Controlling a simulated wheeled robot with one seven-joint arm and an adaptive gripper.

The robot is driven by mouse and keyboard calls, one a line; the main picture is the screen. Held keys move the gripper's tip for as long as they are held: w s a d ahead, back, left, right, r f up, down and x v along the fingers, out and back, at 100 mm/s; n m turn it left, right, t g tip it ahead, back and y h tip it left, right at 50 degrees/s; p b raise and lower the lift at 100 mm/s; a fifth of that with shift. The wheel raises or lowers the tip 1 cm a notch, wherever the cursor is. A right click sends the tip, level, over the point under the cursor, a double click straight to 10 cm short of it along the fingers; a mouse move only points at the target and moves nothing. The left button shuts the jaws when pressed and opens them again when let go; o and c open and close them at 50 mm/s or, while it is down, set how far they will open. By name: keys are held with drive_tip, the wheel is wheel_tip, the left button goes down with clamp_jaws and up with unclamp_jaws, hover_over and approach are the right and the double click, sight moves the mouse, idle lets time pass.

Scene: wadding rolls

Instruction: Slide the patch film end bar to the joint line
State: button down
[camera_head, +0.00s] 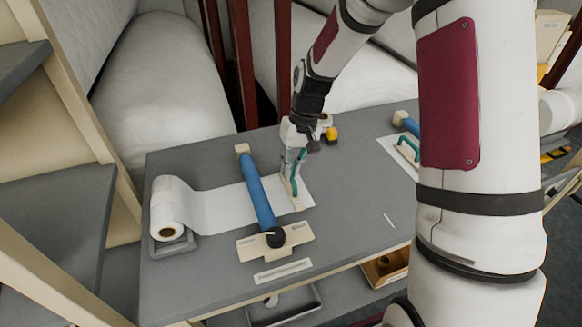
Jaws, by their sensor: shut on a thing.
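The patch film (217,208) runs as a pale translucent sheet from a white roll (168,211) at the left of the grey table, passing under a blue roller bar (260,192). Its end bar (299,206) is a narrow light strip with a green handle (294,172), right of the blue bar. My gripper (292,166) points down over the handle and is shut on it. The fingertips are small and partly merge with the handle. I cannot make out the joint line for certain.
The blue bar's near end rests by a cream block with a black knob (276,237). A second white sheet with a green handle (408,150) lies to the right, partly behind my arm. The table's middle right is mostly clear.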

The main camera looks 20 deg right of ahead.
drive_tip(key=d, duration=1.5)
drive_tip(key=shift+d, duration=0.2)
drive_tip(key=c, duration=1.7)
unclamp_jaws()
drive_tip(key=shift+d, duration=0.1)
drive_tip(key=shift+o, duration=0.2)
drive_tip(key=shift+r, duration=0.1)
drive_tip(key=shift+r, duration=0.25)
wheel_tip(320, 180, up, 11)
drive_tip(key=d, duration=0.2)
drive_tip(key=shift+d, duration=0.1)
